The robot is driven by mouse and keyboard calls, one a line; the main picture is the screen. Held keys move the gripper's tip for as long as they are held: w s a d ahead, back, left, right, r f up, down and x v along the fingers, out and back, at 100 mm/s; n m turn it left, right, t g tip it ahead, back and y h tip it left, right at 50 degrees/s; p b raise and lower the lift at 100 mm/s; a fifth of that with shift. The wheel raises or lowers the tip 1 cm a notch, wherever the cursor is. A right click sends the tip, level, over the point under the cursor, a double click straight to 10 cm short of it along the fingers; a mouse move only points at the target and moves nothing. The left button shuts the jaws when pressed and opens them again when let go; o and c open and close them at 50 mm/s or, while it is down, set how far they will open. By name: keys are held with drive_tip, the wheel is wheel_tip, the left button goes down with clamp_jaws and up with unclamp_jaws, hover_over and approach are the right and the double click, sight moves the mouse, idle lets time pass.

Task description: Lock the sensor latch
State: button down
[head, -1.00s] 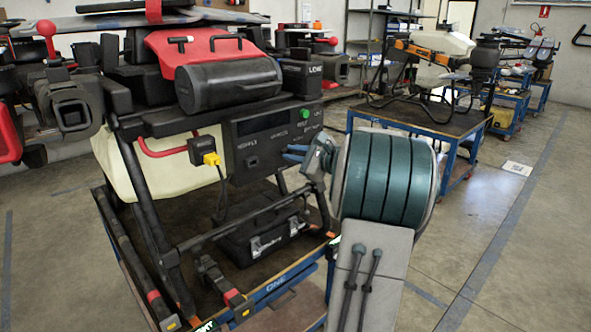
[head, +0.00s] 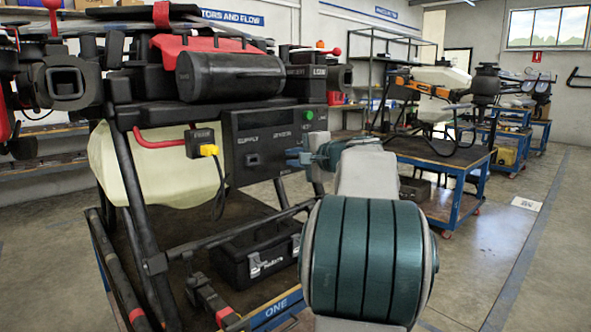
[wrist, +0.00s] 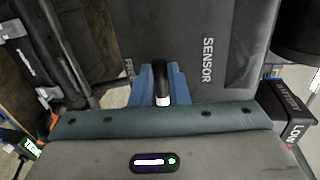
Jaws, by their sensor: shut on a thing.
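The drone's dark control panel (head: 262,140) carries the labels SUPPLY and SENSOR. In the wrist view the panel (wrist: 200,80) fills the upper middle, with SENSOR printed right of my gripper. My gripper (head: 298,157) is at the panel's right part, below the SENSOR label. In the wrist view its blue fingers (wrist: 162,84) are shut on the sensor latch (wrist: 163,90), a small dark lever with a pale end. The fingers hide most of the latch. In the head view my gripper and wrist cover it, so its exact angle is unclear.
A green button (head: 309,115) is at the upper right. A black case (head: 256,258) lies below on the cart. Open floor (head: 510,270) lies to the right.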

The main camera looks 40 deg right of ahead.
drive_tip(key=shift+f+n+b, duration=0.1)
drive_tip(key=shift+n+b, duration=0.2)
idle(0.4)
drive_tip(key=c, duration=1.4)
unclamp_jaws()
drive_tip(key=shift+s, duration=0.15)
drive_tip(key=p+v, duration=0.1)
drive_tip(key=v, duration=1.2)
drive_tip(key=shift+s, duration=0.3)
drive_tip(key=shift+a, duration=0.1)
